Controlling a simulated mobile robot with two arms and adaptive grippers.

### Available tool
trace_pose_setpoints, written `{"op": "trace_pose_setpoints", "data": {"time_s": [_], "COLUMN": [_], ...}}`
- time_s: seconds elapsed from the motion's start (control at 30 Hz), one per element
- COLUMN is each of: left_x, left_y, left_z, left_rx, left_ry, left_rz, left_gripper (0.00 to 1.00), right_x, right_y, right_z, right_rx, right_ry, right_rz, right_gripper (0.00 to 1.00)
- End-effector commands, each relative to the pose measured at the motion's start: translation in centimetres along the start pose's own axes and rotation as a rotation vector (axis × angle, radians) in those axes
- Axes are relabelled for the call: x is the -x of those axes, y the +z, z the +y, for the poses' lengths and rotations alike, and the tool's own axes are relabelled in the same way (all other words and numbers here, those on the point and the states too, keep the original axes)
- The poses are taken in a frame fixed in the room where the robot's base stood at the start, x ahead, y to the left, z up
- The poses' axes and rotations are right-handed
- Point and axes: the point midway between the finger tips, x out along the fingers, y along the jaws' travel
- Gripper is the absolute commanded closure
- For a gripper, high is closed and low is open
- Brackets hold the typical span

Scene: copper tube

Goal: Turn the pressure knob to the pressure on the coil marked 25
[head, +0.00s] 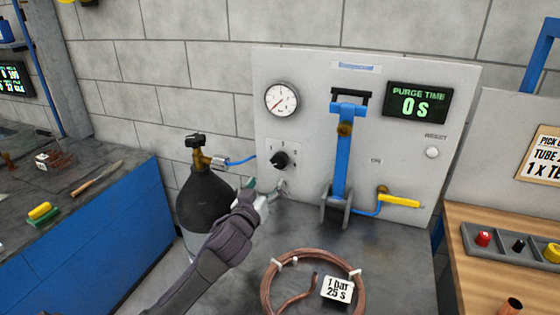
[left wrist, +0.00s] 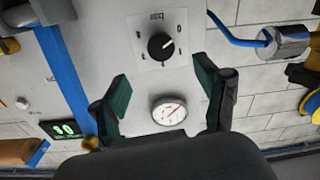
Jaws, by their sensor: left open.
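The black pressure knob (head: 280,160) sits on a white scale plate on the grey panel, below the round gauge (head: 282,98). The left wrist view shows the knob (left wrist: 161,46) with a white pointer mark, and the gauge (left wrist: 168,110) with a red needle; the scale numbers are too small to read surely. The copper coil (head: 265,288) lies on the bench with a tag (head: 337,289) reading "1 bar 25 s". My left gripper (head: 270,190) is below the knob, apart from it. Its fingers (left wrist: 164,88) are open and empty. My right gripper is not in view.
A dark gas cylinder (head: 205,205) with a blue hose stands left of the panel. A blue lever clamp (head: 342,155) and yellow valve handle (head: 400,201) are to the right.

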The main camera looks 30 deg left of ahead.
Motion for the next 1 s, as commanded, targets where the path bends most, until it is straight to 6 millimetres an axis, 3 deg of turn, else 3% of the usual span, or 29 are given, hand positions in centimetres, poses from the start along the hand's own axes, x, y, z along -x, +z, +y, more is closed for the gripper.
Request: {"op": "trace_pose_setpoints", "data": {"time_s": [0.2, 0.5, 0.7, 1.0], "left_x": [-4.9, -9.8, -11.0, -11.1], "left_y": [-0.3, -0.2, -0.1, 0.0], "left_z": [0.0, -0.1, -0.1, -0.1], "left_rx": [-0.002, -0.001, -0.002, -0.002], "left_ry": [-0.003, -0.002, -0.002, -0.001], "left_rz": [0.002, 0.001, 0.000, 0.000], "left_gripper": [0.26, 0.26, 0.26, 0.26], "right_x": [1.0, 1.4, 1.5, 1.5], "right_y": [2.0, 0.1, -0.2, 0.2], "right_z": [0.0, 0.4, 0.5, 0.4], "right_rx": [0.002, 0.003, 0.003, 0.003], "right_ry": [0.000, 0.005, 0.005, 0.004], "right_rz": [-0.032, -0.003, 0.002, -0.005], "right_gripper": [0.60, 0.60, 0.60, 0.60]}}
